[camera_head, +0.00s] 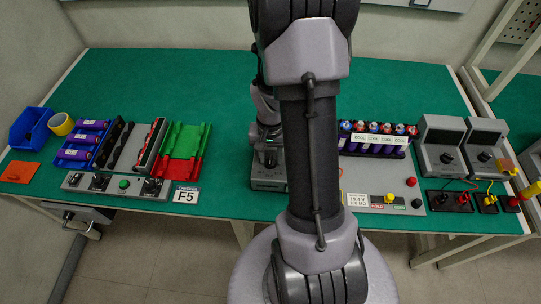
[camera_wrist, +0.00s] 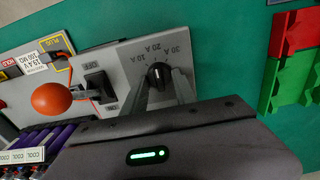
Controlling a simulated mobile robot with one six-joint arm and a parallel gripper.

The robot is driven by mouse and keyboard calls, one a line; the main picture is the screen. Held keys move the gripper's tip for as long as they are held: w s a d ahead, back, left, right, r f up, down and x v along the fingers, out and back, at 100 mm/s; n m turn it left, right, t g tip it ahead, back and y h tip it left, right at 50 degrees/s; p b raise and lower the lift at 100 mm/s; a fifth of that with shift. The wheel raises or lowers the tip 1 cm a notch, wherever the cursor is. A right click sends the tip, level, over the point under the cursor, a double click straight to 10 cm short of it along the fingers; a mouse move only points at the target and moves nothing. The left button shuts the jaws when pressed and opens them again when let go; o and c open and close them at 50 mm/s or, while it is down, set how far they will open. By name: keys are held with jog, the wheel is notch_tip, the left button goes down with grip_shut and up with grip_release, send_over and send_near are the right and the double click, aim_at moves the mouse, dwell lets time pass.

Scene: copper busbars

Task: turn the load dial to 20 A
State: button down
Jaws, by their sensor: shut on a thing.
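The load dial (camera_wrist: 158,74) is a round black knob on a pale grey panel (camera_wrist: 128,52) in the wrist view. The marks 10 A, 20 A and 30 A are printed around it. The fingers of my gripper (camera_wrist: 160,88) stand on either side of the knob and are shut on it. I cannot make out which mark the knob points at.
Beside the dial are a black OFF/ON switch (camera_wrist: 97,86) and an orange ball-shaped knob (camera_wrist: 52,98). A rack of purple cells (camera_head: 375,140) stands behind the panel. A red and green tray (camera_head: 184,150) lies to the left. Two grey meters (camera_head: 441,148) stand at right.

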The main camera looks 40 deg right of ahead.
aim_at(270, 158)
jog(key=c, duration=1)
grip_release()
notch_tip(270, 158, up, 18)
jog(key=p, duration=0.7)
jog(key=shift+f, duration=0.25)
